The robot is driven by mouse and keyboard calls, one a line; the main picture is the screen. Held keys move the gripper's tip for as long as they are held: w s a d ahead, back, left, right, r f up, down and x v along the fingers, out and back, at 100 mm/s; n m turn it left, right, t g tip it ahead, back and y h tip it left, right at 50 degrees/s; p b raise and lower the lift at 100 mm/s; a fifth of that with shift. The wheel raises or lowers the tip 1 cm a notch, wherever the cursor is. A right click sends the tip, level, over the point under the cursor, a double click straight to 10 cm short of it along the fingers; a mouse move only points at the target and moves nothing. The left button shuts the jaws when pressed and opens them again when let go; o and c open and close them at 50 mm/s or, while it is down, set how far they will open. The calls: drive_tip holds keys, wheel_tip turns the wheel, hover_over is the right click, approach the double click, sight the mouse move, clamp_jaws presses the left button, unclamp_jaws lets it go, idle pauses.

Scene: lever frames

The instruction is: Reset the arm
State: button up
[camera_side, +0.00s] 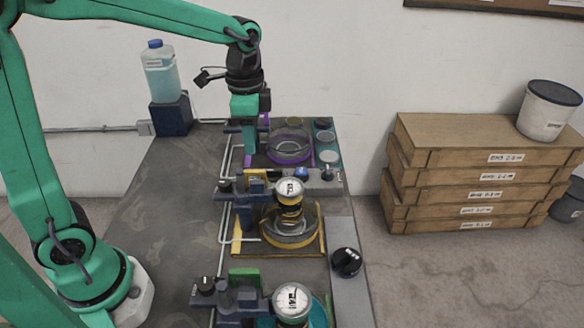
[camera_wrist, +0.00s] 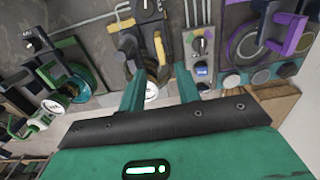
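My gripper (camera_side: 250,145) is green and points down near the far lever frame, which has a purple ring (camera_side: 290,150). In the wrist view my gripper (camera_wrist: 160,84) shows two green fingers set apart with nothing between them. It is open and empty. From the side its fingers overlap, and I cannot tell its exact height above the bench.
The bench (camera_side: 165,205) carries a middle frame with a yellow-edged base (camera_side: 290,250) and a near frame, each with a white-topped can. A black knob (camera_side: 346,262) sits at the bench's right edge. A liquid bottle (camera_side: 160,72) stands back left; stacked wooden boxes (camera_side: 480,170) stand right.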

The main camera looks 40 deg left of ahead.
drive_tip(key=s+a+r+n+t, duration=0.1)
drive_tip(key=s+r+n+t, duration=0.1)
drive_tip(key=s+n, duration=0.2)
drive_tip(key=s+a+r+n+t, duration=0.2)
drive_tip(key=s+n, duration=0.3)
drive_tip(key=s, duration=0.5)
drive_tip(key=shift+s+r+t, duration=0.2)
drive_tip(key=shift+s+t, duration=0.1)
drive_tip(key=shift+t, duration=0.5)
